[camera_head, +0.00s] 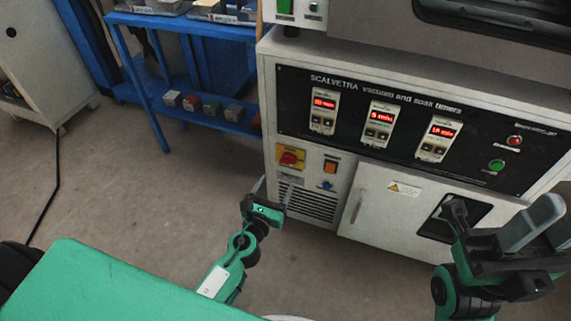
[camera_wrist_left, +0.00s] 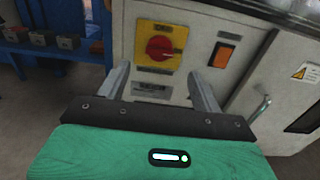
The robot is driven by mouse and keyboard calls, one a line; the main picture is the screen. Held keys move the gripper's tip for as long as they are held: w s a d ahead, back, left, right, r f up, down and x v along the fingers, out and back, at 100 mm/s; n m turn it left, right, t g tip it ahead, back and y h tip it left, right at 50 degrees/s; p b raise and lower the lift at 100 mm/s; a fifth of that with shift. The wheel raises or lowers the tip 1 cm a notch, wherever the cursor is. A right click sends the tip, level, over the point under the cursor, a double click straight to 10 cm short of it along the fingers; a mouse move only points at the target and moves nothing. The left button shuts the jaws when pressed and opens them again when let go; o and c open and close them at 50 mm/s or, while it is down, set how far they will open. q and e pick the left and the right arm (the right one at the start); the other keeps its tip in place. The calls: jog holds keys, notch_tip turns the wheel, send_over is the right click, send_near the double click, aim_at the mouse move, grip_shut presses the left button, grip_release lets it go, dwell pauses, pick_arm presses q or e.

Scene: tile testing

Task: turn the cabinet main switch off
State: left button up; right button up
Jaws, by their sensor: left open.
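The main switch is a red rotary knob (camera_head: 290,158) on a yellow plate at the upper left of the lower cabinet front (camera_head: 400,225). In the left wrist view the red knob (camera_wrist_left: 159,48) lies straight ahead, above and between my fingertips, and nothing covers it. My left gripper (camera_head: 262,190) is in front of the cabinet, below and left of the knob.
An orange rocker switch (camera_head: 330,167) and a blue knob (camera_head: 327,184) sit right of the main switch. A vent grille (camera_head: 310,204) is below. A cabinet door has a handle (camera_head: 357,206). A blue shelf (camera_head: 190,112) stands at the left. Open floor lies between.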

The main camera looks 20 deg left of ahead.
aim_at(287, 163)
pick_arm(q)
jog(key=w, duration=0.8)
jog(key=shift+w+d, duration=0.15)
jog(key=shift+w, duration=0.25)
jog(key=c, duration=1)
